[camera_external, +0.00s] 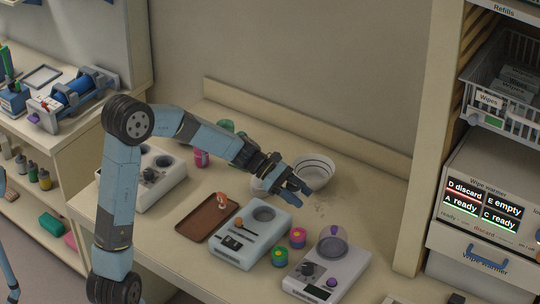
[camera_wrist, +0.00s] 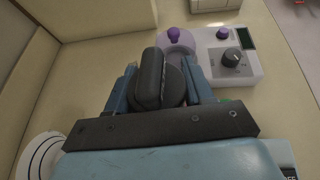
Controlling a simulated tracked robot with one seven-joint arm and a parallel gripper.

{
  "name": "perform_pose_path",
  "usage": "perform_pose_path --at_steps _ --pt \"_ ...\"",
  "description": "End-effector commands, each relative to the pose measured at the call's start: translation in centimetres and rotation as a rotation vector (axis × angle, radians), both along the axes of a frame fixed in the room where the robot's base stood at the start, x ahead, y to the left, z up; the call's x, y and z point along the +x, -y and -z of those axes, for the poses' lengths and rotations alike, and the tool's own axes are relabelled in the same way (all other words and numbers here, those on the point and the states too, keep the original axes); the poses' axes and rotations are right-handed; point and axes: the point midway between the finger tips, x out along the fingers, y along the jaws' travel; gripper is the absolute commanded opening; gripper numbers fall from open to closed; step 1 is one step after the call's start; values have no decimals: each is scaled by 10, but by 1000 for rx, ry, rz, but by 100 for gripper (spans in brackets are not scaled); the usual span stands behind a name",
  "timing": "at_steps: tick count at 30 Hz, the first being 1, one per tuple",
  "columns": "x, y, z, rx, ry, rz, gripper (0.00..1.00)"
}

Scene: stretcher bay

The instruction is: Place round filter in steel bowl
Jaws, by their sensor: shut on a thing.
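My gripper (camera_external: 297,193) is above the counter, pointing down and right, beside the bowls. In the wrist view its fingers (camera_wrist: 160,88) are shut on a dark, rounded piece, which I take to be the round filter (camera_wrist: 152,78). The piece is hard to make out in the external view. A pale bowl with dark rings (camera_external: 318,160) stands behind my gripper, and part of it shows at the lower left of the wrist view (camera_wrist: 38,158). A second pale bowl (camera_external: 259,184) is partly hidden by my gripper. I cannot tell which bowl is steel.
A white device with a purple knob (camera_external: 328,268) stands at the front right. The counter right of the ringed bowl is clear, with a low back wall (camera_external: 300,128).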

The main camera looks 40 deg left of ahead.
Motion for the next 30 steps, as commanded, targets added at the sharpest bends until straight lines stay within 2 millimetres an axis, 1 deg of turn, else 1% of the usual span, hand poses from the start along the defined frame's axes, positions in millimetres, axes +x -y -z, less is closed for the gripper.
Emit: perform_pose_path --at_steps 1,3,10,14,17,20,24,26,27,29,30 --pt "0 0 -8 7 4 0 22" --pt "2 -2 -15 19 3 0 22" --pt "30 -31 -9 86 6 23 22" --pt "49 -53 -6 140 12 43 22" --pt "66 -76 -3 196 18 66 22" --pt "88 -105 1 271 29 100 22" --pt "116 -153 7 394 54 161 22" --pt "128 -174 9 449 68 189 22" --pt "135 -189 10 486 78 210 22" --pt "145 -210 13 542 95 240 22" --pt "151 -225 14 579 109 261 22"
